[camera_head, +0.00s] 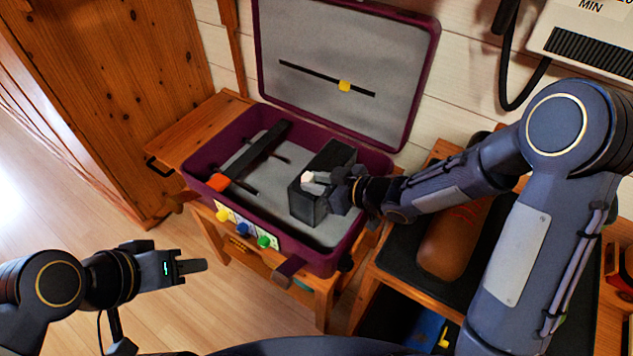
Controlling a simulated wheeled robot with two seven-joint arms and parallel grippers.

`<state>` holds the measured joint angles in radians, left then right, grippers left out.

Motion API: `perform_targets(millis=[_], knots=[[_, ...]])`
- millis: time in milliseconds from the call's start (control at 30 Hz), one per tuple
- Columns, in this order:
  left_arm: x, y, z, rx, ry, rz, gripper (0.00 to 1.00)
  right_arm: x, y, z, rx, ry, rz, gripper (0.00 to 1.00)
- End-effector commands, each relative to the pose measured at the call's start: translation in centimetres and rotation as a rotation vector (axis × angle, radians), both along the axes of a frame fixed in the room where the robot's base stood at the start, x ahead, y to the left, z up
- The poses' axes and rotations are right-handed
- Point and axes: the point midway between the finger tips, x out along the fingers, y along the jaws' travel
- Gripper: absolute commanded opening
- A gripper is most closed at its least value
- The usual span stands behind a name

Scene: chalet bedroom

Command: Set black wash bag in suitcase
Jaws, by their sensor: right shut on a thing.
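The open purple suitcase (205,160) stands on a wooden bench, its grey-lined lid (330,55) raised against the wall. The black wash bag (305,207), a dark box shape, is inside the right part of the suitcase, over the grey floor. Whether its underside touches the floor is hard to tell. My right gripper (318,180) reaches in from the right and is shut on the wash bag, covering part of it. My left gripper (190,266) is in front of the suitcase at the lower left, away from it and empty; its finger gap is unclear.
A black bar with an orange end (250,155) lies in the suitcase's left part. Yellow, blue and green knobs (243,229) are on its front. A brown rounded object (455,240) lies on a black-topped stand at right. A white heater (590,35) hangs upper right.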

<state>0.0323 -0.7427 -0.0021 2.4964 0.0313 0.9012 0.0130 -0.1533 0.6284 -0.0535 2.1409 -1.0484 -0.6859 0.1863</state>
Motion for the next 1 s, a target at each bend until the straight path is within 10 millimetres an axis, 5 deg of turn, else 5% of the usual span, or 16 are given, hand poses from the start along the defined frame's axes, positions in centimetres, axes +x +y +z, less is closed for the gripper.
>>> perform_targets(millis=[567, 600, 733, 1000], knots=[[0.0, 0.0, -1.1, 0.000, 0.000, 0.000, 0.36, 0.0, 0.1, -1.1, 0.002, -0.003, 0.002, 0.00], [0.0, 0.0, -1.1, 0.000, 0.000, 0.000, 0.36, 0.0, 0.0, -1.2, 0.000, 0.000, 0.001, 0.25], [0.0, 0.0, -1.1, 0.000, 0.000, 0.000, 0.36, 0.0, 0.0, -1.2, 0.000, 0.000, 0.001, 0.42], [0.0, 0.0, -1.0, 0.000, 0.000, 0.000, 0.36, 0.0, 0.0, -1.1, 0.000, 0.000, 0.000, 0.44]])
